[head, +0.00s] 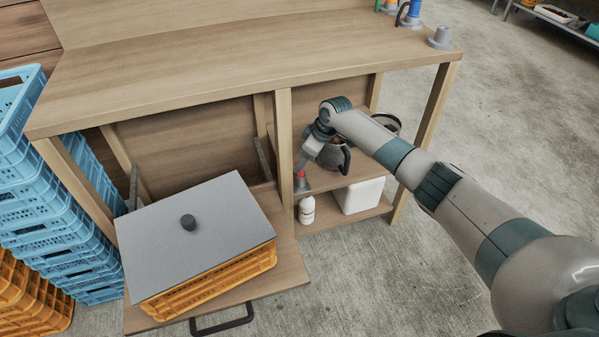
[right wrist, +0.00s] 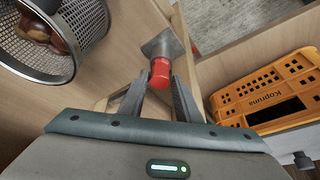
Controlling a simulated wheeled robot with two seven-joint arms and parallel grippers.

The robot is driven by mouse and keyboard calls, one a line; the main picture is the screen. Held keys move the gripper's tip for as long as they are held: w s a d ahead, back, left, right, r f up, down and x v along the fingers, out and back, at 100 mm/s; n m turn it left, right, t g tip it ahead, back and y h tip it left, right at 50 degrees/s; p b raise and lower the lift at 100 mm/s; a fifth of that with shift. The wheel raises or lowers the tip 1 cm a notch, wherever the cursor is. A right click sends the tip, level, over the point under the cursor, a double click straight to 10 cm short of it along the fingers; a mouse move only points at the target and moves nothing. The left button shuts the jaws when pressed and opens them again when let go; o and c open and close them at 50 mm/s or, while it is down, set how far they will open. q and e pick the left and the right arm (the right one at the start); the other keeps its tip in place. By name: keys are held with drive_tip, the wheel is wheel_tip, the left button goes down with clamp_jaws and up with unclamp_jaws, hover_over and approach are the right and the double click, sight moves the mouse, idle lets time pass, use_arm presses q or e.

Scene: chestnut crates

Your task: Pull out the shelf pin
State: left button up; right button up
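The shelf pin has a red knob (right wrist: 160,72) on a grey metal base (right wrist: 162,45). In the head view the red knob (head: 300,175) shows small at the middle post of the wooden bench, above the lower shelf. My right gripper (head: 304,164) reaches in from the right and is right at the knob. In the right wrist view my right gripper (right wrist: 159,84) is open, with one finger on each side of the knob's near end. I cannot tell whether either finger touches it. My left gripper is not in view.
An orange crate (head: 225,278) under a grey lid (head: 196,236) stands on a low pull-out board (head: 292,270) with a black handle. A wire basket (right wrist: 48,55) stands close by. A white bottle (head: 307,211) and white box (head: 362,196) are below. Blue crates (head: 45,220) stack at left.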

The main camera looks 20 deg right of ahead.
drive_tip(key=shift+w+a+f, duration=0.15)
drive_tip(key=shift+a+f, duration=0.05)
drive_tip(key=shift+f, duration=0.35)
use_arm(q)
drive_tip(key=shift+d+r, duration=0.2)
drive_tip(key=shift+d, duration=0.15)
use_arm(e)
drive_tip(key=c, duration=0.7)
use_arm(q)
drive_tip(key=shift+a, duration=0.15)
use_arm(e)
drive_tip(key=shift+c, duration=0.2)
drive_tip(key=shift+r, duration=0.1)
